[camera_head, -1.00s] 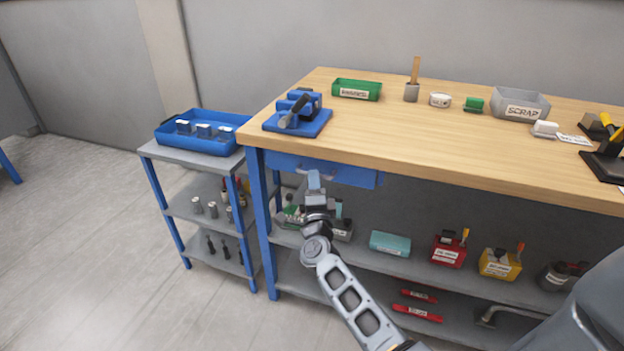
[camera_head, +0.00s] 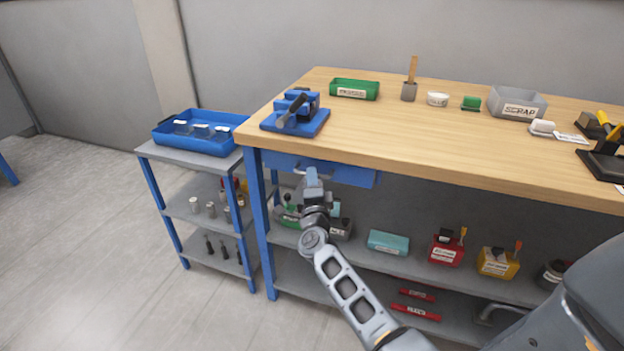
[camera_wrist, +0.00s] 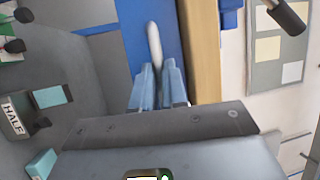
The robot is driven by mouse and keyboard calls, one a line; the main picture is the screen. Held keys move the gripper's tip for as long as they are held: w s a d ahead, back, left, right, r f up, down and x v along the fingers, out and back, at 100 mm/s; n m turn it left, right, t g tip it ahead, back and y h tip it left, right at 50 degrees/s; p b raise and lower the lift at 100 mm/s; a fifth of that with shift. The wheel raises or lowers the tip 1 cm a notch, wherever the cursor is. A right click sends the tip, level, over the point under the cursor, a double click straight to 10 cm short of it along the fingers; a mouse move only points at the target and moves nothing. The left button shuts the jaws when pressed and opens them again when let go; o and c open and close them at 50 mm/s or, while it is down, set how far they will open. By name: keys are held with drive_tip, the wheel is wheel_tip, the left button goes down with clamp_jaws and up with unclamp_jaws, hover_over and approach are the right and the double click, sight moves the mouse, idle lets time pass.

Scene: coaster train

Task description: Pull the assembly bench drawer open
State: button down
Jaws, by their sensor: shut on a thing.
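The assembly bench (camera_head: 420,140) has a light wooden top and blue legs. Its blue drawer (camera_head: 345,174) sits under the top at the left end, and its front looks flush or nearly so. In the wrist view the blue drawer front (camera_wrist: 178,40) carries a pale bar handle (camera_wrist: 153,45). My gripper (camera_head: 312,176) is at the drawer front in the head view. In the wrist view my gripper's blue fingers (camera_wrist: 157,85) are shut around the near end of the handle, which the fingers partly hide.
A blue vise (camera_head: 297,112) stands on the bench top above the drawer. A grey side shelf (camera_head: 190,155) with a blue tray (camera_head: 195,147) stands at the left. Open floor lies at front left.

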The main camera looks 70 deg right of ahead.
idle(0.4)
drive_tip(key=s+a+p, duration=0.1)
drive_tip(key=a+p, duration=0.4)
drive_tip(key=a, duration=1.5)
drive_tip(key=shift+s+a, duration=0.3)
drive_tip(key=shift+s, duration=0.05)
drive_tip(key=c, duration=1.2)
unclamp_jaws()
drive_tip(key=shift+o, duration=0.2)
drive_tip(key=b+v, duration=0.1)
drive_tip(key=v, duration=0.6)
drive_tip(key=shift+s+a, duration=0.2)
drive_tip(key=shift+a, duration=0.1)
drive_tip(key=shift+a, duration=0.1)
